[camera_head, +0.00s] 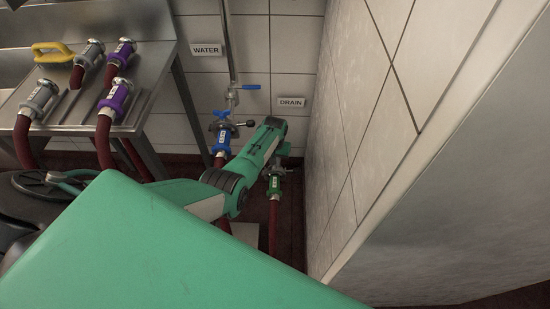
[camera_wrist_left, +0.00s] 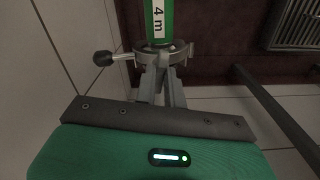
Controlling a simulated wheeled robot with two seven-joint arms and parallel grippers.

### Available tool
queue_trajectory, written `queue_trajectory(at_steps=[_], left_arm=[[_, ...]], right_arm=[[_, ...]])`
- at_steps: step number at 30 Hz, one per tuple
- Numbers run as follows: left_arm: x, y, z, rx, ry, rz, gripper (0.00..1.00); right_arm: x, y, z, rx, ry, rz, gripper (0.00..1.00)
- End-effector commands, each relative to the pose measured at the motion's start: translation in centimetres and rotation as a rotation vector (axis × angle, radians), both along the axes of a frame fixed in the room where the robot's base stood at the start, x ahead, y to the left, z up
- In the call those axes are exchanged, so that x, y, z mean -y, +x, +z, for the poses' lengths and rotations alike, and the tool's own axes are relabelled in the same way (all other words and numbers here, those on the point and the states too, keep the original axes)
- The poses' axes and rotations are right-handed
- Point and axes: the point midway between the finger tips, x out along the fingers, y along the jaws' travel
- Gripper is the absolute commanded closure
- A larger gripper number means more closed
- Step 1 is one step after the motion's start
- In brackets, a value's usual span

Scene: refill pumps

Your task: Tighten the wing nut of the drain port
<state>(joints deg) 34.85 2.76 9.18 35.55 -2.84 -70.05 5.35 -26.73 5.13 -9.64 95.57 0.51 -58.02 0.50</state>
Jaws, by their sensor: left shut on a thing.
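The drain port coupling (camera_head: 273,186) has a green sleeve and a red hose hanging below it. It sits under the DRAIN sign in the head view. In the left wrist view the green sleeve (camera_wrist_left: 158,20) is marked "4 m" and meets a metal clamp ring (camera_wrist_left: 175,50). A dark knob (camera_wrist_left: 103,58) on a metal stem sticks out left of the ring. My left gripper (camera_wrist_left: 165,75) is shut at the near side of the ring, on the wing nut, which its fingers mostly hide. In the head view my green wrist covers the upper port. My right gripper is not in view.
The WATER port with its blue coupling (camera_head: 222,140) stands close on the left of my wrist. A tiled wall (camera_head: 375,140) rises close on the right. A metal rack (camera_head: 150,95) with purple and grey hose couplings stands at the left. A floor grate (camera_wrist_left: 297,25) shows in the wrist view.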

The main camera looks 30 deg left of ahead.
Motion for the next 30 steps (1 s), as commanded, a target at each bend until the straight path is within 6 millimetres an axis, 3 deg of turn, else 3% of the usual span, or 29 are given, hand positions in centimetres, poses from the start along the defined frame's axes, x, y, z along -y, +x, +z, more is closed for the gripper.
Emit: queue_trajectory(at_steps=[15, 30], left_arm=[[-0.1, 0.0, 0.1, 0.002, 0.002, -0.489, 1.00], [-0.1, 0.0, 0.0, 0.006, 0.003, -0.949, 1.00]], right_arm=[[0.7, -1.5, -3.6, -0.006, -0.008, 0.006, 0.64], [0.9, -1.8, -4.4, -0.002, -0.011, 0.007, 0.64]])
